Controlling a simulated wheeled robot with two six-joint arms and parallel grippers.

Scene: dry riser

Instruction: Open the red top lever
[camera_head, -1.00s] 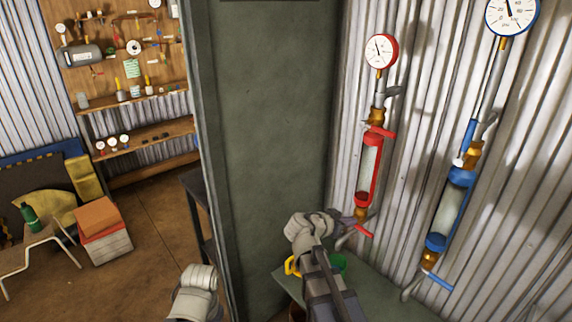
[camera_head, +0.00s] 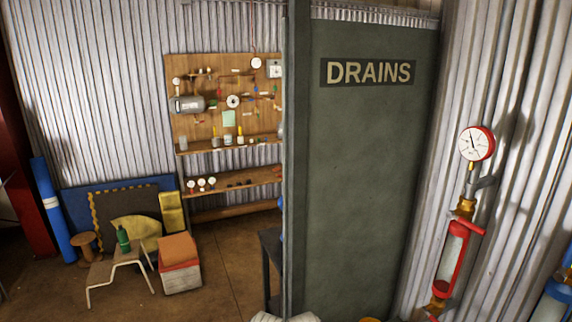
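The red riser (camera_head: 452,255) stands against the corrugated wall at the right, with a clear tube in a red frame and brass fittings at both ends. Its red top lever (camera_head: 471,228) lies across the pipe just below the upper brass fitting, pointing right and slightly down. A red-rimmed round gauge (camera_head: 477,144) sits above it. The riser's foot is cut off by the bottom edge. I cannot make out the fingers of either gripper.
A dark green panel marked DRAINS (camera_head: 367,72) stands left of the riser. A blue riser (camera_head: 550,300) is partly cut off at the lower right. Farther back are a tool board (camera_head: 215,75), shelves, a stool and a box (camera_head: 180,278). Brown floor is open between.

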